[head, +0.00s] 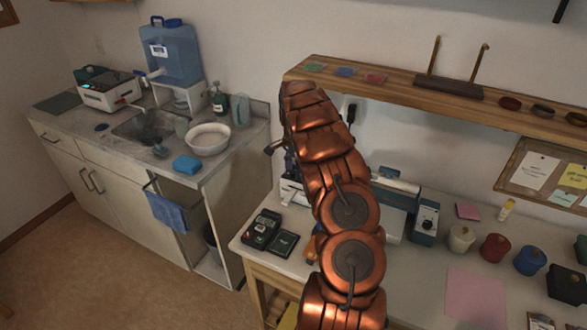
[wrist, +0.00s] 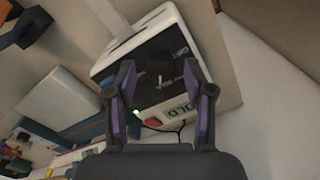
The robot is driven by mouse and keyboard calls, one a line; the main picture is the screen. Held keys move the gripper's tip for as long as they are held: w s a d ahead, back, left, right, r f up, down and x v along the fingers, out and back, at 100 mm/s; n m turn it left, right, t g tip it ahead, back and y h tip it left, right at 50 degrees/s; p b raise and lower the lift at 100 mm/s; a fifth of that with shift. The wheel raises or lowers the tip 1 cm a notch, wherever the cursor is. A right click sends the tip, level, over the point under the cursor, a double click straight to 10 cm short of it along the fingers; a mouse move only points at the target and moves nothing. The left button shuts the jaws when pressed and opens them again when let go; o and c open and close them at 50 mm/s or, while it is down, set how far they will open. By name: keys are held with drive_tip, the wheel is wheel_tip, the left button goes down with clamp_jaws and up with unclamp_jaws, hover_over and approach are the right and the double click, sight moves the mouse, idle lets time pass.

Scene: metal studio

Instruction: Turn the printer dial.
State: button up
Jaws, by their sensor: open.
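A white machine (wrist: 212,50) with a black front panel fills the middle of the wrist view, tilted in the picture. A round black dial (wrist: 160,72) with a light pointer mark is on that panel. Below it are a small lit display, a red button and a green light. My gripper (wrist: 159,78) is open, with its two fingers on either side of the dial in the picture; I cannot tell whether they touch it. In the head view my arm hides most of a white machine (head: 292,190) on the workbench, and only a dark bit of my gripper (head: 275,147) shows.
A wooden shelf (head: 400,85) runs above the workbench. A black handheld device (head: 262,228) lies at the bench's left end. A blue-grey box with a knob (head: 426,222) and several coloured pots stand to the right. A sink counter (head: 65,125) is at left, with open floor before it.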

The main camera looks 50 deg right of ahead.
clamp_jaws()
